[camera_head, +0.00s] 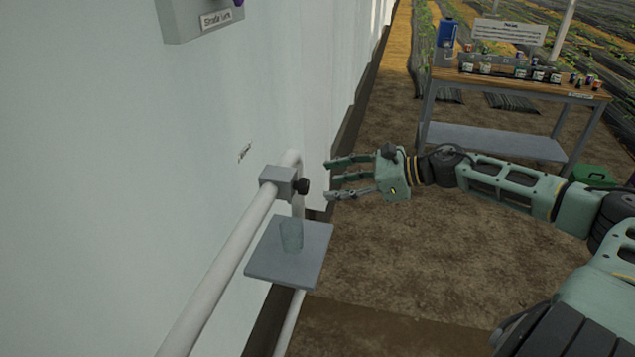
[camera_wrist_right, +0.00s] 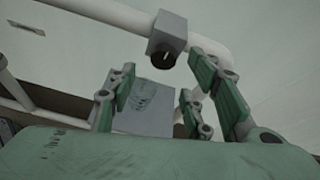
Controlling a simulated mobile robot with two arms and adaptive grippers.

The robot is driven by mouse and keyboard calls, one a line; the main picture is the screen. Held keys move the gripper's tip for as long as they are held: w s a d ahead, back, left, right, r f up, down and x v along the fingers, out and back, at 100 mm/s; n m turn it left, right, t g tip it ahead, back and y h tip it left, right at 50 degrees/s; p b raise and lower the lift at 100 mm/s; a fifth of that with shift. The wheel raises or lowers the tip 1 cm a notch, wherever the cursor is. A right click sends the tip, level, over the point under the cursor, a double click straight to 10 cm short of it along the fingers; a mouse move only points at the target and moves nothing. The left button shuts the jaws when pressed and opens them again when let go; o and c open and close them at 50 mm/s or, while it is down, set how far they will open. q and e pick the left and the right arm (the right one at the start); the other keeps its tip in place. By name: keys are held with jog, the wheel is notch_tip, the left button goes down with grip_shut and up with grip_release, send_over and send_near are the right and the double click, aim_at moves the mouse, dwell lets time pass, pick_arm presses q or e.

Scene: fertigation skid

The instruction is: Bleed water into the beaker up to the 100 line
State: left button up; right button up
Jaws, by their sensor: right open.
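The clear beaker (camera_head: 291,236) stands upright on a small grey shelf (camera_head: 262,262) below the pipe. Its graduation lines and any water in it are too small to make out. A grey valve block (camera_head: 277,181) with a dark knob (camera_head: 302,187) sits on the white pipe above the beaker. My right gripper (camera_head: 332,180) is open and empty, a little to the right of the knob and apart from it. In the right wrist view the knob (camera_wrist_right: 163,60) lies ahead, beyond the open fingers (camera_wrist_right: 170,95), and the beaker (camera_wrist_right: 144,95) shows faintly on the shelf (camera_wrist_right: 150,122). My left gripper is not in view.
The white pipe (camera_head: 221,262) runs along the pale wall (camera_head: 110,170) at the left. A grey box (camera_head: 197,17) is mounted high on the wall. A wood-topped bench (camera_head: 520,82) with bottles stands at the back right. The dirt floor (camera_head: 390,255) between is clear.

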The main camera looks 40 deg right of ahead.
aim_at(307, 188)
jog(key=p+x, duration=0.1)
jog(key=x, duration=0.5)
jog(key=shift+w+r, duration=0.1)
jog(key=shift+w, duration=0.1)
jog(key=shift+w+a+f+p, duration=0.3)
jog(key=shift+w+a, duration=0.05)
jog(key=shift+c, duration=0.5)
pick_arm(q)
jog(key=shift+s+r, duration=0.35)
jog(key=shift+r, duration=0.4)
pick_arm(e)
jog(key=shift+f, duration=0.15)
jog(key=c, duration=1)
